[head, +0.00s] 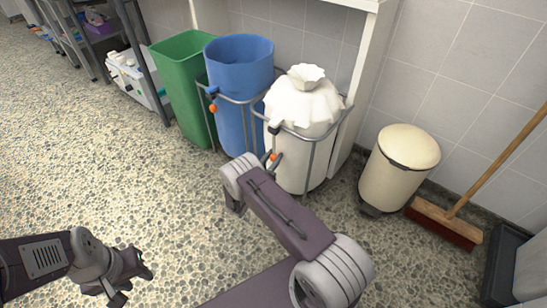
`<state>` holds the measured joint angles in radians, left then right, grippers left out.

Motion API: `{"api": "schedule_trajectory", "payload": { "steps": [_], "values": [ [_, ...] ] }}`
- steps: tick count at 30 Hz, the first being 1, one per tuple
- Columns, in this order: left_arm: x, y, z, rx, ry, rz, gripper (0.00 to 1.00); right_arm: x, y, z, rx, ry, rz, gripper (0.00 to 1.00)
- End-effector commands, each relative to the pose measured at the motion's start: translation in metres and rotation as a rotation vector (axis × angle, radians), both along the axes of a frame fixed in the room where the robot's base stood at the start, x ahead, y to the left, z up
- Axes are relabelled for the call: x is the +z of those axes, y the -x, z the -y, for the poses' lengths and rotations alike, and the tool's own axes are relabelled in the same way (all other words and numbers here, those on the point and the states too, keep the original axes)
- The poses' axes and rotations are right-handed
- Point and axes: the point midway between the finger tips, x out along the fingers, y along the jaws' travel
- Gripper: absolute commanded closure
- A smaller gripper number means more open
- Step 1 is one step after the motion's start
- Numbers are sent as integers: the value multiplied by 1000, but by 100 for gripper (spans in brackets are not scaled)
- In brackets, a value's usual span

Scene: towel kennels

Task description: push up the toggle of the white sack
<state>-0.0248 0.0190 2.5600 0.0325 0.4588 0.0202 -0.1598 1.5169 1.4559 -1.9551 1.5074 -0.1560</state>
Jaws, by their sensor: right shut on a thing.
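The white sack (304,104) hangs in a wire frame against the wall, its gathered neck at the top. A small orange toggle (272,155) is at its front left, well below a grey fitting (273,128) near the sack's rim. My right gripper (277,161) is mostly hidden behind my own arm. Only a small dark part of it shows, shut at the toggle. My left gripper (136,284) is open and empty, low over the floor at the lower left, far from the sack.
A blue bag (240,95) with its own orange toggle (213,108) hangs just left of the white sack. A green bin (186,90) stands beyond it. A cream pedal bin (398,165) and a broom (450,218) are at the right. The pebbled floor at the left is clear.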

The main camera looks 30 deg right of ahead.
Motion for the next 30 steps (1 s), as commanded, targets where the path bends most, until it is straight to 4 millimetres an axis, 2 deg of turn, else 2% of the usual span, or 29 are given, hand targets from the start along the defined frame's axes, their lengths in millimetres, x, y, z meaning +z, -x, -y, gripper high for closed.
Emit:
{"api": "schedule_trajectory", "payload": {
  "steps": [10, 14, 21, 22, 23, 24, 30],
  "values": [
    [0, 0, 0, 0, 0, 0, 64, -1, 0, 0, 0, 0, -1, 100],
    [-7, 0, 0, 0, 0, 0, 64, -13, 1, 0, 0, 0, -4, 100],
    [-5, 0, 0, 0, 0, 0, 64, -14, 1, 0, 1, -3, -7, 100],
    [-5, 0, 0, 0, 0, 0, 64, -14, 1, -1, 1, -4, -7, 63],
    [-5, 0, 0, 0, 0, 0, 64, -14, 1, 0, 1, -4, -7, 55],
    [-5, 0, 0, 0, 0, 0, 64, -14, 1, -1, 1, -3, -7, 49],
    [-5, 0, 0, 0, 0, 0, 64, -12, 0, 0, 1, -2, -3, 49]
  ]
}}
